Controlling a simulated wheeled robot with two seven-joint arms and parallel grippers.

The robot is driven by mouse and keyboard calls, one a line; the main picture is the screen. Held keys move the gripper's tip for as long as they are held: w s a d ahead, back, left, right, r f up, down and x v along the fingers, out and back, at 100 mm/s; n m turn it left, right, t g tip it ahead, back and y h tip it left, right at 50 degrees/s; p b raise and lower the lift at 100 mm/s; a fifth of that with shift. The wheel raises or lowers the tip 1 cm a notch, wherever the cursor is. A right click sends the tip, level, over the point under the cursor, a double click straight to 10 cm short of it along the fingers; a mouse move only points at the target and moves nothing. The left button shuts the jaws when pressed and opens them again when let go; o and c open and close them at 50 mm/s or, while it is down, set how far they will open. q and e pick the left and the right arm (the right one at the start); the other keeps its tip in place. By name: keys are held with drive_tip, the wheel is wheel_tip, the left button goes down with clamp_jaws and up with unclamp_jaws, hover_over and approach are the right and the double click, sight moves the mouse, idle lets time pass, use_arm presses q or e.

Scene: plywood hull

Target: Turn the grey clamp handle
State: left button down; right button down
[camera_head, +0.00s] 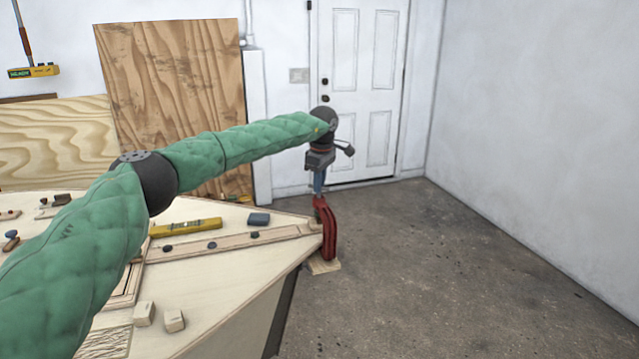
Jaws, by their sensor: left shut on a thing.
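A red clamp (329,235) stands upright at the right-hand corner of the plywood hull (215,265). My left gripper (319,188) reaches across from the left and points down at the top of the clamp. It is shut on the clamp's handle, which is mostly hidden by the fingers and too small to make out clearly. My right gripper is not in view.
A yellow level (186,227), a dark blue block (259,219) and two small wooden blocks (174,321) lie on the hull. Plywood sheets (180,90) lean on the back wall. The concrete floor (430,270) right of the hull is clear.

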use_arm(q)
drive_tip(key=shift+r+m, duration=0.2)
drive_tip(key=shift+m, duration=0.5)
drive_tip(key=c, duration=1.3)
unclamp_jaws()
drive_tip(key=shift+s+r, duration=0.1)
drive_tip(key=shift+c, duration=0.2)
